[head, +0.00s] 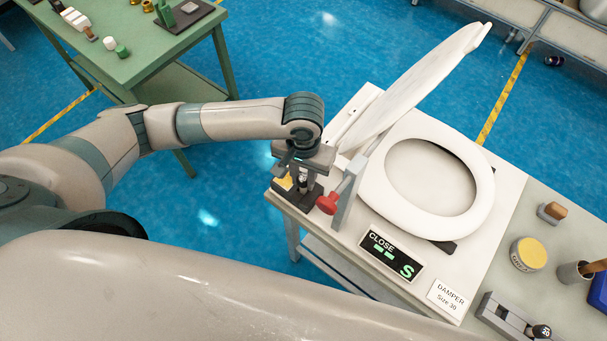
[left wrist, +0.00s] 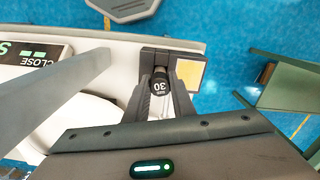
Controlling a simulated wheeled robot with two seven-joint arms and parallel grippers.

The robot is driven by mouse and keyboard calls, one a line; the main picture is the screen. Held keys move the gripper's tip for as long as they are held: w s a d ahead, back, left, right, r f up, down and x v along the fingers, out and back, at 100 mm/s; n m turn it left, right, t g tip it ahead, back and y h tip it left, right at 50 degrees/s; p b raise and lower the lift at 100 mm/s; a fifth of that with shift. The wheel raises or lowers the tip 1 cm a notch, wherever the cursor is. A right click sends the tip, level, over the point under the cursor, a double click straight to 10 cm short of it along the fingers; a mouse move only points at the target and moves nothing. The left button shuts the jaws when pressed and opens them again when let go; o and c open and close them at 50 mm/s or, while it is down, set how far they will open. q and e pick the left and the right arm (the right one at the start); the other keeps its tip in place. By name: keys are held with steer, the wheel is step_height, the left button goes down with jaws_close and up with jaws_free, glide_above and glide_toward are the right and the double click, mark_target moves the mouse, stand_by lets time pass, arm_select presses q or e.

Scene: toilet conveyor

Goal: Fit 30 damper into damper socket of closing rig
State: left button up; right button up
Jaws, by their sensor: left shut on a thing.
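The closing rig is a white plate (head: 345,245) with a toilet seat (head: 375,190) and a raised white lid (head: 425,85). At its near left corner is a dark block with a yellow patch (head: 284,183), also in the left wrist view (left wrist: 190,73). My left gripper (head: 298,178) points down over this block. In the left wrist view its fingers (left wrist: 160,98) are shut on the 30 damper (left wrist: 158,87), a dark-capped cylinder marked 30, at the block. How deep it sits there is hidden. My right gripper is out of view.
A red knob (head: 328,204) on a grey upright post (head: 347,193) stands close right of my left gripper. A CLOSE display (head: 390,256) and a "DAMPER Size 30" card (head: 447,296) lie in front. A rack (head: 492,309) with another damper (head: 541,331) is at bottom right.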

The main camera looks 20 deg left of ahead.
arm_select(q)
steer(key=shift+f, duration=1.1)
steer(key=o, duration=1)
steer(key=shift+r, duration=0.1)
steer(key=shift+r+b, duration=0.3)
steer(key=shift+r, duration=0.2)
step_height(320, 180, up, 16)
steer(key=b, duration=0.2)
steer(key=shift+r, duration=0.15)
